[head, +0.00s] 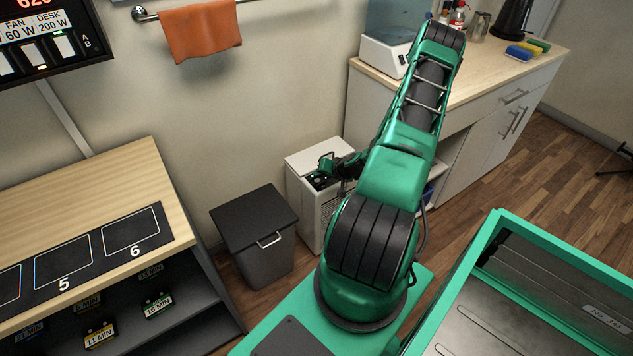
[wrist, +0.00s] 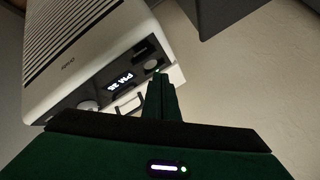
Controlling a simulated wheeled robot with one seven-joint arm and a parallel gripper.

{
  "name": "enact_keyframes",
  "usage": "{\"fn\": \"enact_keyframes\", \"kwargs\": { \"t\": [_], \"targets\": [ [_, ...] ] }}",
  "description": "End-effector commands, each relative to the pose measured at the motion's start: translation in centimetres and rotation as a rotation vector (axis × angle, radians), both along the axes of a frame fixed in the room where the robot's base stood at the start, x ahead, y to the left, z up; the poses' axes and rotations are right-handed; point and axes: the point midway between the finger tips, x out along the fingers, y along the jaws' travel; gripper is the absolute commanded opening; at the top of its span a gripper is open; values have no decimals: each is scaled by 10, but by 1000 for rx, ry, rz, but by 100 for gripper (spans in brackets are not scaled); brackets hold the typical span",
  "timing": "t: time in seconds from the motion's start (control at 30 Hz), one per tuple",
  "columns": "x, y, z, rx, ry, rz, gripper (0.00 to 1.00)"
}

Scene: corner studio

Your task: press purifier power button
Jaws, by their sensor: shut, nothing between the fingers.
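The white air purifier (head: 311,209) stands on the floor against the wall, with a dark control panel on top. In the wrist view the purifier (wrist: 80,45) shows a slatted grille, a lit display (wrist: 117,81) reading PM and a number, a pale round knob (wrist: 88,105) and a dark slot. A small pale button (wrist: 150,64) with a green light beside it is at the panel's end, just past my fingertips. My gripper (wrist: 159,78) is shut and empty; it also shows in the head view (head: 326,165) over the panel. I cannot tell whether the fingertips touch the button.
A dark lidded bin (head: 255,232) stands left of the purifier. A counter (head: 480,85) with a water tank is behind my arm at the right. A wooden shelf unit (head: 95,185) with numbered pads is at the left. An orange towel (head: 202,30) hangs above.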

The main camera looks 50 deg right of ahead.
Motion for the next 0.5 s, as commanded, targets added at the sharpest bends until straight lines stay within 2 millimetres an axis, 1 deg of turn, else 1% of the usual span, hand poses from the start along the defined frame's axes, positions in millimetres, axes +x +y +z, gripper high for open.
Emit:
{"fn": "enact_keyframes", "kwargs": {
  "t": [0.5],
  "targets": [
    [0, 0, 45, -2, 0, 1, 0]
  ]
}}
